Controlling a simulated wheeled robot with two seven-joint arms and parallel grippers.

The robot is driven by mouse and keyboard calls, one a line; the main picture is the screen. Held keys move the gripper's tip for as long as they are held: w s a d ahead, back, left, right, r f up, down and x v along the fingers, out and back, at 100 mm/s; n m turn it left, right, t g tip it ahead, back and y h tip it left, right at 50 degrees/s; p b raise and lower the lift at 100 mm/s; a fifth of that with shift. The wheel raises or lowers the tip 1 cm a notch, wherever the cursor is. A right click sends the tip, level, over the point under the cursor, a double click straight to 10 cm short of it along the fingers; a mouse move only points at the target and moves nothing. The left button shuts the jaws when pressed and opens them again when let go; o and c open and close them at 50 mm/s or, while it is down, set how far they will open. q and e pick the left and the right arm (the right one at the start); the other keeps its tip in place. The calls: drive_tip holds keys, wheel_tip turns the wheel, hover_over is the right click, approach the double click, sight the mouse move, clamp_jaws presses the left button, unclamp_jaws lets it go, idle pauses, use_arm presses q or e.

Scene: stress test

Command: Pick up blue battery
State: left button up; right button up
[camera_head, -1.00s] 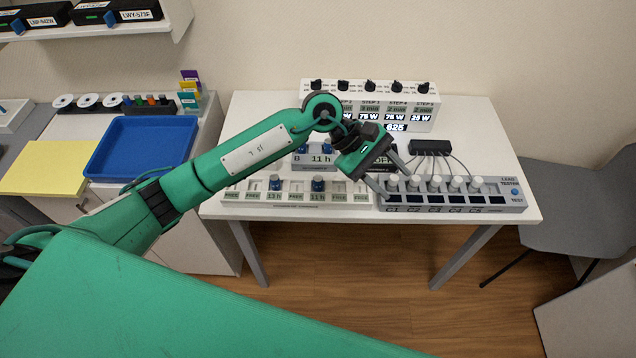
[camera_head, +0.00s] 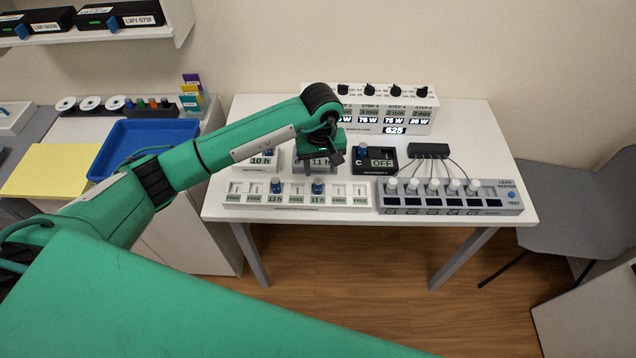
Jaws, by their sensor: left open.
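Several blue-topped batteries show. Two stand in the long white rack (camera_head: 345,201): a left battery (camera_head: 276,185) by a "12 h" label and a right battery (camera_head: 318,186) by an "11 h" label. Another blue battery (camera_head: 266,151) stands at the unit marked "10 h" (camera_head: 262,162). A blue-topped piece (camera_head: 363,150) is at the black unit C (camera_head: 382,162), which reads OFF. My left gripper (camera_head: 322,162) is open, pointing down over the middle unit reading "11 h", behind the rack. It hides most of that unit; I cannot tell whether it touches anything.
The lead tester (camera_head: 450,201) with several white-capped posts fills the table's right. The step panel (camera_head: 410,100) stands at the back. A blue tray (camera_head: 142,142) lies on the left counter. A grey chair (camera_head: 580,205) is at right.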

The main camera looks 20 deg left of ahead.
sight(318, 181)
use_arm(q)
drive_tip(key=shift+f, duration=0.3)
drive_tip(key=shift+s+f+p, duration=0.15)
drive_tip(key=shift+f+p, duration=0.25)
drive_tip(key=shift+f, duration=0.05)
drive_tip(key=f, duration=0.1)
drive_tip(key=f+p, duration=0.2)
drive_tip(key=shift+s+a+f, duration=0.15)
drive_tip(key=shift+s+f, duration=0.15)
drive_tip(key=shift+f, duration=0.45)
drive_tip(key=shift+c, duration=0.5)
clamp_jaws()
